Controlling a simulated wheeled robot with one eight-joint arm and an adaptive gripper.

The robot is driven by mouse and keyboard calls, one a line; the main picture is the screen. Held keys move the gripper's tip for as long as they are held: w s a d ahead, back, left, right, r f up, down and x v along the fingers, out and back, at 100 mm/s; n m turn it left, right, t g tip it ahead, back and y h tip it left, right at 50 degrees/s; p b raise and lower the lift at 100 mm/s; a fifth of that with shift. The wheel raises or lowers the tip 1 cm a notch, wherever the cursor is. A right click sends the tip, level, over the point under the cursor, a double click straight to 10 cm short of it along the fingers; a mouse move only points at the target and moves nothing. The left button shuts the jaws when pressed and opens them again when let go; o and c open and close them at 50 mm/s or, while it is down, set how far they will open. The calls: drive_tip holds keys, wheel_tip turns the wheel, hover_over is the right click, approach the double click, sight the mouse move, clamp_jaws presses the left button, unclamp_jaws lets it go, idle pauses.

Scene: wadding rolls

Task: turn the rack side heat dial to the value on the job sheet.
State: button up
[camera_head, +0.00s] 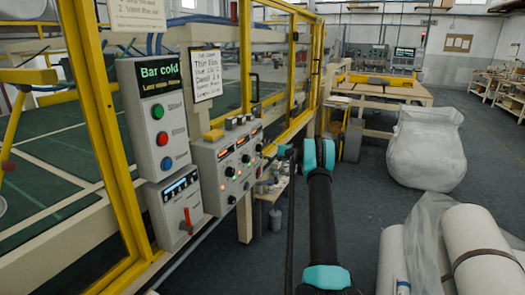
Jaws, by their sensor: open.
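The grey control panel (206,160) holds several small knobs and lit orange displays, mounted on the frame at centre left. I cannot tell which knob is the rack side heat dial; the labels and values are too small to read. A white sheet on a dark clipboard (207,73), perhaps the job sheet, hangs above the panel. Its handwriting is only partly readable. My arm reaches up from the bottom and bends left toward the panel. My gripper (267,163) is open near the panel's right end, small and partly hidden by my arm. I cannot tell whether it touches a knob.
A grey box (156,115) reading "Bar cold" has green, red and blue buttons. Below it is a smaller box with a red lever (187,219). Yellow guard posts (101,117) stand nearby.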

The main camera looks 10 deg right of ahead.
drive_tip(key=shift+d, duration=0.1)
drive_tip(key=v, duration=1.1)
drive_tip(key=shift+s+d, duration=0.25)
drive_tip(key=shift+d, duration=0.05)
